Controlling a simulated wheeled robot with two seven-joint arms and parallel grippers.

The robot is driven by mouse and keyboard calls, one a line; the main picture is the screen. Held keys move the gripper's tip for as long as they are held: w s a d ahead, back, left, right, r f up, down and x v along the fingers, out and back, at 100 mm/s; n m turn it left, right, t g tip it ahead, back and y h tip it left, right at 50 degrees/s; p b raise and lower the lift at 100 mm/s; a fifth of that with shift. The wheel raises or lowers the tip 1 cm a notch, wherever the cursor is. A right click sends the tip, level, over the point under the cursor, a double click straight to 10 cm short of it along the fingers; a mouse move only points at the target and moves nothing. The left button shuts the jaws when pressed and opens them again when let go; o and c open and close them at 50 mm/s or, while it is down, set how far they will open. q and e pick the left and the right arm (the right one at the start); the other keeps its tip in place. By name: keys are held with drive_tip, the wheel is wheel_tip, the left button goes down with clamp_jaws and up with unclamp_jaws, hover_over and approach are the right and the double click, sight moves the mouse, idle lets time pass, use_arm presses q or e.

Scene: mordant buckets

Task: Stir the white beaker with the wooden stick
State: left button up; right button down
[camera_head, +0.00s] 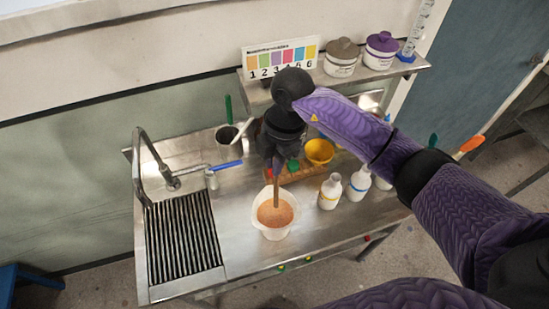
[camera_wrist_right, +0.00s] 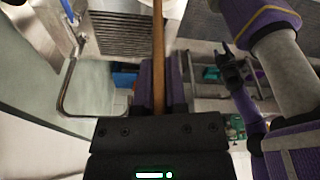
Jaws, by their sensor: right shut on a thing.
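The white beaker (camera_head: 259,225) stands on the steel worktop, with an orange-brown content (camera_head: 280,217) inside. My right gripper (camera_head: 276,158) is above the beaker and shut on the wooden stick (camera_head: 276,188). The stick is nearly upright and its lower end goes into the orange-brown content. In the right wrist view the stick (camera_wrist_right: 158,45) runs between the two fingers (camera_wrist_right: 160,88), and a part of a white vessel shows at the top edge. My left gripper (camera_wrist_right: 229,58) shows small in the right wrist view, away from the beaker; its fingers are unclear.
White bottles (camera_head: 330,191) stand right of the beaker. A yellow bowl (camera_head: 319,151) and a wooden rack (camera_head: 303,172) are behind it. A dark cup (camera_head: 227,135), a blue-handled tool (camera_head: 226,165), a tap (camera_head: 150,150) and a drain grille (camera_head: 182,243) lie left. Front worktop is clear.

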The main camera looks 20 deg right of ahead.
sight(274, 185)
wheel_tip(274, 185, down, 9)
drive_tip(key=b, duration=0.5)
drive_tip(key=shift+f+b, duration=0.2)
drive_tip(key=shift+b, duration=0.15)
drive_tip(key=shift+a+r, duration=0.1)
drive_tip(key=shift+a, duration=0.05)
